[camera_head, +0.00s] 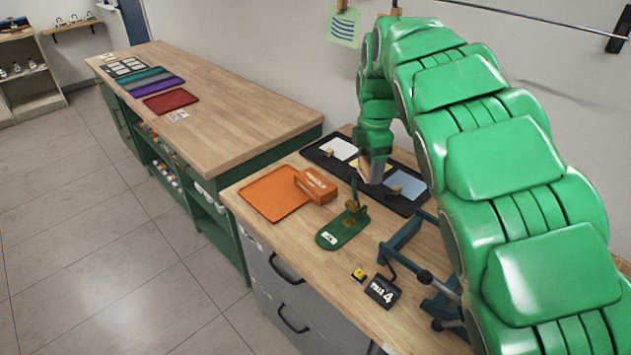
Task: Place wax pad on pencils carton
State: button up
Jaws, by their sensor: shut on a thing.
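The pencils carton (316,184) is a small orange box with white lettering, resting at the right edge of an orange mat on the near bench. My gripper (376,176) points down over the middle of a black tray, to the right of the carton and apart from it. It is shut on the pale yellow pad (362,164), which I take to be the wax pad; the jaws hide much of it. I cannot tell whether the pad touches the tray.
The black tray (317,157) also bears a white pad (340,147) and a blue pad (405,183). The orange mat (268,196) has free room left of the carton. A green stapler-like tool (342,230), a blue metal frame (405,245) and a black sign (382,291) stand nearer.

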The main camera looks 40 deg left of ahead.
jog(key=s+a+f+n, duration=0.1)
jog(key=s+a+n, duration=0.45)
jog(key=s, duration=0.45)
send_over(315, 190)
jog(key=shift+n, duration=0.25)
jog(key=shift+s+d+f, duration=0.1)
jog(key=shift+d+f, duration=0.05)
jog(key=shift+f, duration=2.15)
jog(key=shift+s+d+f, duration=0.1)
jog(key=shift+f, duration=2.2)
jog(key=shift+w+a+f, duration=0.2)
jog(key=shift+a+f, duration=0.1)
jog(key=shift+f, duration=0.05)
jog(key=shift+f, duration=1.55)
jog(key=shift+f, duration=0.1)
jog(key=o, duration=1)
